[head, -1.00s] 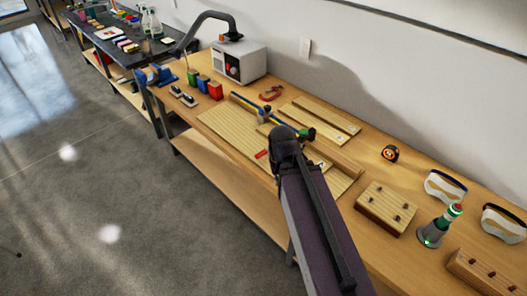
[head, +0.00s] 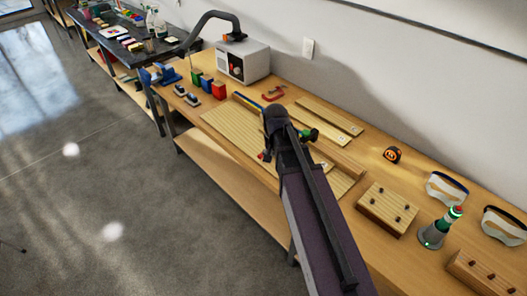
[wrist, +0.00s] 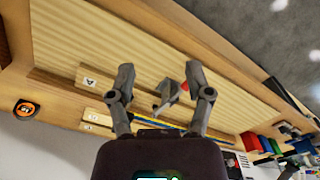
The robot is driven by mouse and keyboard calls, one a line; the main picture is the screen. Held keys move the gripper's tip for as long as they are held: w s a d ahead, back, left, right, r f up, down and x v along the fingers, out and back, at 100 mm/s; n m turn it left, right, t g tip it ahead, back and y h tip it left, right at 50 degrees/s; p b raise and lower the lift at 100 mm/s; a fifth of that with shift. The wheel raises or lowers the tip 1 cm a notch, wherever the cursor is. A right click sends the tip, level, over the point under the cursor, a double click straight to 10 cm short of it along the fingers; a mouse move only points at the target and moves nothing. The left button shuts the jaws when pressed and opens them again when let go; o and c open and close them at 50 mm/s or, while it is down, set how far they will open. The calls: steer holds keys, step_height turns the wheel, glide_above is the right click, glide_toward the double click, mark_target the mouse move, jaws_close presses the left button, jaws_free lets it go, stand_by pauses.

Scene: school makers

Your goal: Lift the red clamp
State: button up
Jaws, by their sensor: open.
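In the head view my arm hides the fingers.
A blue bar (wrist: 168,123) lies beside the ribbed board (head: 232,127). Wooden strips (head: 328,115) lie right of the clamp. A white machine (head: 243,62) and coloured blocks (head: 207,84) stand to the left. A tape measure (head: 392,155) and drilled block (head: 385,209) are to the right.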

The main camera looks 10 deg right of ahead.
steer(key=w+a+r+m+p, duration=0.1)
steer(key=w+m, duration=0.6)
steer(key=w, duration=0.7)
steer(key=shift+w+r, duration=0.35)
steer(key=shift+r, duration=0.05)
steer(key=shift+f, duration=0.2)
step_height(320, 180, down, 13)
steer(key=b, duration=1.3)
steer(key=shift+f, duration=0.15)
jaws_close()
